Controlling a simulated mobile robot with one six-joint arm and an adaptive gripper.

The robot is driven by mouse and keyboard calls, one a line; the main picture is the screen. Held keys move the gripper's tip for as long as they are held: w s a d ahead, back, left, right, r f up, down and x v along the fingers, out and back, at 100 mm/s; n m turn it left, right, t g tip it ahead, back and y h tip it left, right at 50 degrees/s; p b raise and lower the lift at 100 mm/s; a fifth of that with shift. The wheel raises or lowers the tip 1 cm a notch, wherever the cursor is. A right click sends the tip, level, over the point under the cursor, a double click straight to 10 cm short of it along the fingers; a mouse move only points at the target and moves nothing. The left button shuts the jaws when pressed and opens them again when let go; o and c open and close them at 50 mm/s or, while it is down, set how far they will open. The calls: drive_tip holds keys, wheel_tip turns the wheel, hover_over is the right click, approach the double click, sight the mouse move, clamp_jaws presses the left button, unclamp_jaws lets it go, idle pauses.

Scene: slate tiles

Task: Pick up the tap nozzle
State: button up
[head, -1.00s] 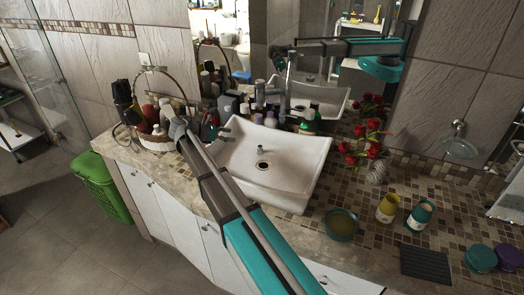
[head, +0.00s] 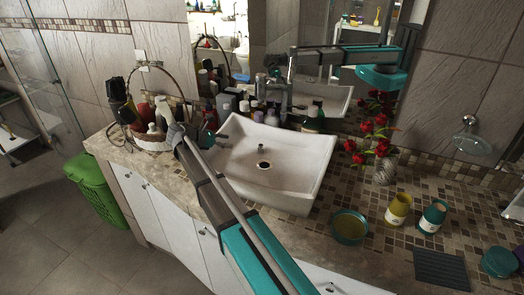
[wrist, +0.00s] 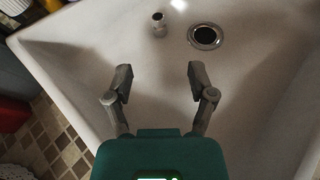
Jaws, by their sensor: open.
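The tap nozzle (wrist: 158,25) is a small pale metal cylinder with a dark top, in the white sink basin (wrist: 255,110) just left of the drain (wrist: 205,36) in the wrist view. In the head view the nozzle (head: 261,149) is a tiny shape behind the drain. My gripper (wrist: 160,76) is open and empty, its two grey fingers spread over the basin. The nozzle lies ahead of the fingertips, between their lines and apart from them. In the head view my gripper (head: 217,137) is at the sink's left rim, small and partly hidden by my arm.
A basket (head: 153,140) of bottles stands left of the sink. Several bottles and the tap (head: 276,90) line the back. A vase of red flowers (head: 384,170), a teal bowl (head: 350,226) and yellow (head: 398,209) and teal bottles (head: 431,216) stand right. The basin interior is mostly clear.

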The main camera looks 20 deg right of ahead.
drive_tip(key=shift+d, duration=0.1)
drive_tip(key=b, duration=0.3)
approach(261, 149)
drive_tip(key=d, duration=0.2)
drive_tip(key=shift+w+d+r, duration=0.3)
drive_tip(key=shift+d+f, duration=0.15)
drive_tip(key=shift+d, duration=0.35)
drive_tip(key=b+x, duration=0.1)
drive_tip(key=x, duration=0.1)
drive_tip(key=b+x, duration=0.1)
drive_tip(key=x, duration=0.1)
drive_tip(key=shift+w+a+f, duration=0.1)
drive_tip(key=shift+w+f, duration=0.15)
drive_tip(key=shift+f, duration=0.1)
drive_tip(key=shift+d+f+b, duration=0.1)
drive_tip(key=shift+d+b, duration=0.3)
drive_tip(key=shift+d, duration=0.15)
